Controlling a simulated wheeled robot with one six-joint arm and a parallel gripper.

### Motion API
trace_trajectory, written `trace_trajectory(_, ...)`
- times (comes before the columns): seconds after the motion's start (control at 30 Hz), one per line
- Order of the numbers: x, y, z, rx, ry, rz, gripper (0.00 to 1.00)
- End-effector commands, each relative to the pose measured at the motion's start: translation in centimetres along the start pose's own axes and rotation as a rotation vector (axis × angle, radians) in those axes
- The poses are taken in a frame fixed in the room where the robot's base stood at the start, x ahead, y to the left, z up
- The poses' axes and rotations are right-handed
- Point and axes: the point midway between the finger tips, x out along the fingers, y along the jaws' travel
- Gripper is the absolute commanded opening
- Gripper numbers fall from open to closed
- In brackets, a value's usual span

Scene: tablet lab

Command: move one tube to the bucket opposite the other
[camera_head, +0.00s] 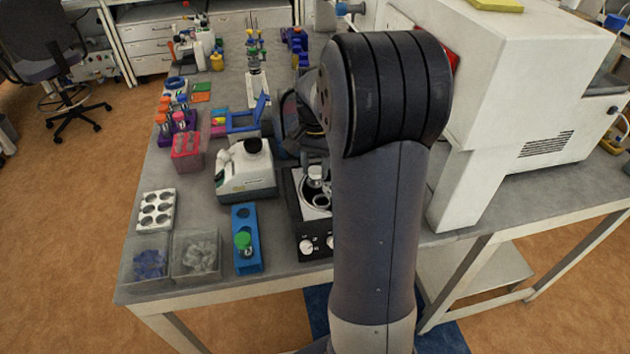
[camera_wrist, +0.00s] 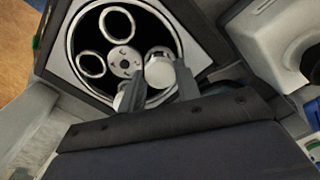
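The black centrifuge (camera_head: 323,243) stands open on the bench, with a round chamber. In the wrist view its rotor hub (camera_wrist: 124,62) has two empty ring buckets, one at the top (camera_wrist: 118,22) and one at the left (camera_wrist: 91,63). A white-capped tube (camera_wrist: 160,70) stands at the hub's right, opposite the left bucket. Another white part, perhaps a second tube, is mostly hidden below the hub. My gripper (camera_wrist: 161,78) is over the chamber, fingers on either side of the right tube's cap. I cannot tell whether they press on it.
A blue rack (camera_head: 246,262) with a green-capped tube (camera_head: 242,241) stands left of the centrifuge. Nearby are a white vortex-like device (camera_head: 245,185), clear bins (camera_head: 196,268) and a white well rack (camera_head: 155,224). A large white machine (camera_head: 530,110) fills the right side.

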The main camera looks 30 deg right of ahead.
Motion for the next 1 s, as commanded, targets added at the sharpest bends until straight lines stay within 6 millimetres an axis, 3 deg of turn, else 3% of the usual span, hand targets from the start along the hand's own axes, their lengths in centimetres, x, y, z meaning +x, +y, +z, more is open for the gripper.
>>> trace_trajectory(0.17,0.0,0.0,0.0,0.000,0.000,0.000,0.16)
trace_trajectory(0.57,-0.3,0.0,0.0,0.000,0.000,0.000,0.15)
trace_trajectory(1.0,-3.7,0.0,0.0,0.000,0.000,0.000,0.15)
